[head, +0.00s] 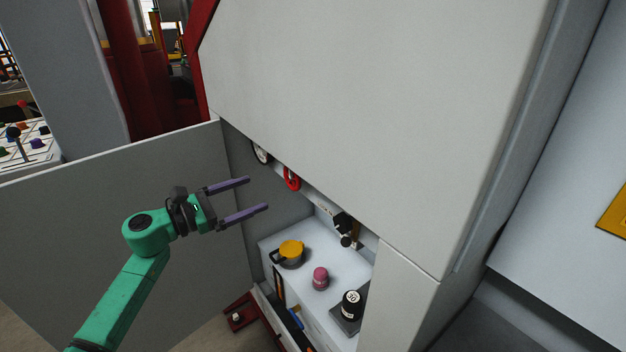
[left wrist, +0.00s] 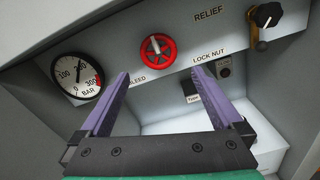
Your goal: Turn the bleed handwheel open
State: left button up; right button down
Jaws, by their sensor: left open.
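The red bleed handwheel (head: 291,179) sits on the back panel inside the open cabinet, partly cut off by the cabinet's upper edge in the head view. In the left wrist view the whole red wheel (left wrist: 157,48) shows above the word BLEED, with a pale spoke or pointer across it. My left gripper (head: 258,194) is open and empty, with its two purple fingers pointing toward the panel. In the left wrist view its fingertips (left wrist: 162,74) are below and either side of the wheel, apart from it. My right gripper is not in view.
A pressure gauge (left wrist: 76,79) is left of the wheel. A black RELIEF knob (left wrist: 266,15) is to the right, near the LOCK NUT label. Below, a white shelf (head: 318,254) holds a yellow-topped pot (head: 291,249), a pink-topped item (head: 320,278) and a black weight (head: 351,304). A grey door (head: 120,240) stands behind my left arm.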

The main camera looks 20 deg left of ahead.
aim_at(290, 179)
pick_arm(q)
jog(key=p+x, duration=0.3)
jog(key=x, duration=0.8)
jog(key=shift+w+d+r, duration=0.1)
jog(key=shift+w+r, duration=0.1)
jog(key=shift+w, duration=0.25)
jog(key=shift+w+d+f, duration=0.15)
jog(key=shift+w, duration=0.1)
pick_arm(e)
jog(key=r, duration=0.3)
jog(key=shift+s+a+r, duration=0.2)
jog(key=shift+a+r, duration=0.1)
pick_arm(q)
jog(key=shift+c, duration=0.3)
jog(key=c, duration=1)
